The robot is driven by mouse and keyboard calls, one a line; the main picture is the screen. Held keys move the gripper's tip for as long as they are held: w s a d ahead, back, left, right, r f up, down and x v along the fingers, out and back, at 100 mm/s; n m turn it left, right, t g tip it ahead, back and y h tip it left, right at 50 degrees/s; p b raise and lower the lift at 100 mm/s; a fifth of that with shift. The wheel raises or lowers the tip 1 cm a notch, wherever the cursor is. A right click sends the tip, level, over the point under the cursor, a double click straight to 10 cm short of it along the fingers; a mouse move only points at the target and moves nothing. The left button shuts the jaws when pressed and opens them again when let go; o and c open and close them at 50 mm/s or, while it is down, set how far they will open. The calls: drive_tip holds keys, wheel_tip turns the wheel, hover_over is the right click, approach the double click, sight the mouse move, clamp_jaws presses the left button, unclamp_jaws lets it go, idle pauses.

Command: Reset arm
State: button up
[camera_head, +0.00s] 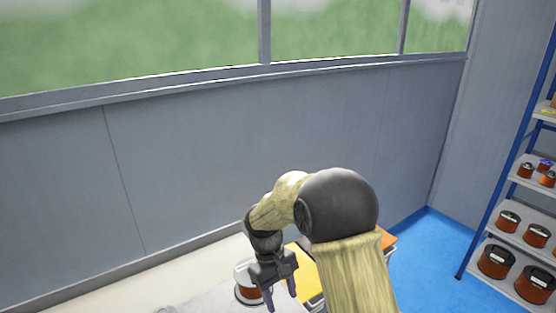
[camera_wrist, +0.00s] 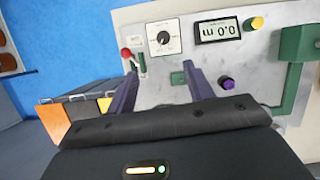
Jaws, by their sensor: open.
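My arm shows in the head view, bent over the work surface. My gripper (camera_head: 281,297) hangs from it, fingers pointing down, beside a copper-coloured coil spool (camera_head: 247,292). In the wrist view my gripper (camera_wrist: 162,82) is open, its two purple fingers apart with nothing between them. The distance between fingers and panel cannot be judged.
Yellow (camera_head: 304,273) and orange (camera_head: 388,239) bins stand beside the work surface, partly hidden by my arm. A blue-framed shelf (camera_head: 504,190) with several copper spools is at the right. A grey wall with windows stands behind. Blue floor (camera_head: 424,262) is clear before the shelf.

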drive_tip(key=s+d+r+m+t+y, duration=0.1)
drive_tip(key=s+d+r+m+t, duration=0.1)
drive_tip(key=s+d, duration=0.4)
drive_tip(key=s+d+r+m+t+y, duration=0.1)
drive_tip(key=s+d+r+m+t, duration=0.1)
drive_tip(key=s+d+m, duration=0.3)
drive_tip(key=d+t, duration=0.1)
drive_tip(key=d, duration=0.3)
drive_tip(key=shift+s+r+m+t, duration=0.15)
drive_tip(key=shift+s+m+t, duration=0.15)
drive_tip(key=shift+s, duration=0.1)
